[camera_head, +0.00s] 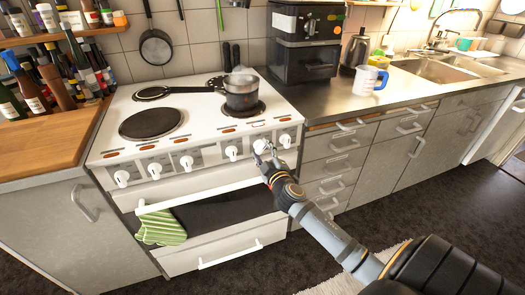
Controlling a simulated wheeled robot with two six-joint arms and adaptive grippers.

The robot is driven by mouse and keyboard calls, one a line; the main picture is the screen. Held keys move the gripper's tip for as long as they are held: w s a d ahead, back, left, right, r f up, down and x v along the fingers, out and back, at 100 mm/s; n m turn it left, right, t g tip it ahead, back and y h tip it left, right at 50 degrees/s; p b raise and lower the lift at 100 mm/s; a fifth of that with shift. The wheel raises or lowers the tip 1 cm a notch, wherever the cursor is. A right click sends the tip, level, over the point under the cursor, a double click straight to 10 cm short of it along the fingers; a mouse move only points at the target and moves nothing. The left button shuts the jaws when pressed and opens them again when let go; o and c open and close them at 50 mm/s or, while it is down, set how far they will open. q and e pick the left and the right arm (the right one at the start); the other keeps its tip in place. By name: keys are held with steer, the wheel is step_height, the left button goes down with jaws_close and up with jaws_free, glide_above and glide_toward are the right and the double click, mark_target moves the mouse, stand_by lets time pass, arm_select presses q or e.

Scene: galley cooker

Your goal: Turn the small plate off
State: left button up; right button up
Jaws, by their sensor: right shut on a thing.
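The white cooker (200,95) stands at the left centre with several white knobs along its front panel. My right gripper (264,151) is at the front panel, shut on a knob (261,145), the second from the right. The rightmost knob (285,140) is just beside it, and another knob (232,152) is to its left. The small plate at the front right (257,110) is mostly hidden under a dark pot (241,92). The knob's exact angle is partly hidden by the fingers. My left gripper is not in view.
The oven handle (200,197), with a green striped mitt (161,228), runs below my gripper. A mug (367,79) stands on the counter.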

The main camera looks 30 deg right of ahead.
steer(key=shift+r+n+p, duration=0.1)
steer(key=shift+n+p, duration=0.35)
steer(key=shift+n, duration=0.75)
steer(key=shift+n+p, duration=0.45)
steer(key=shift+n, duration=1.35)
steer(key=shift+n+p, duration=0.35)
steer(key=shift+n, duration=0.15)
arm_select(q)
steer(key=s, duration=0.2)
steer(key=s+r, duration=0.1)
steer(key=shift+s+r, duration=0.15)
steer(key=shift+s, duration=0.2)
arm_select(e)
steer(key=shift+n, duration=0.4)
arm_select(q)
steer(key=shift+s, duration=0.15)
arm_select(e)
steer(key=o, duration=1.2)
steer(key=shift+c, duration=0.2)
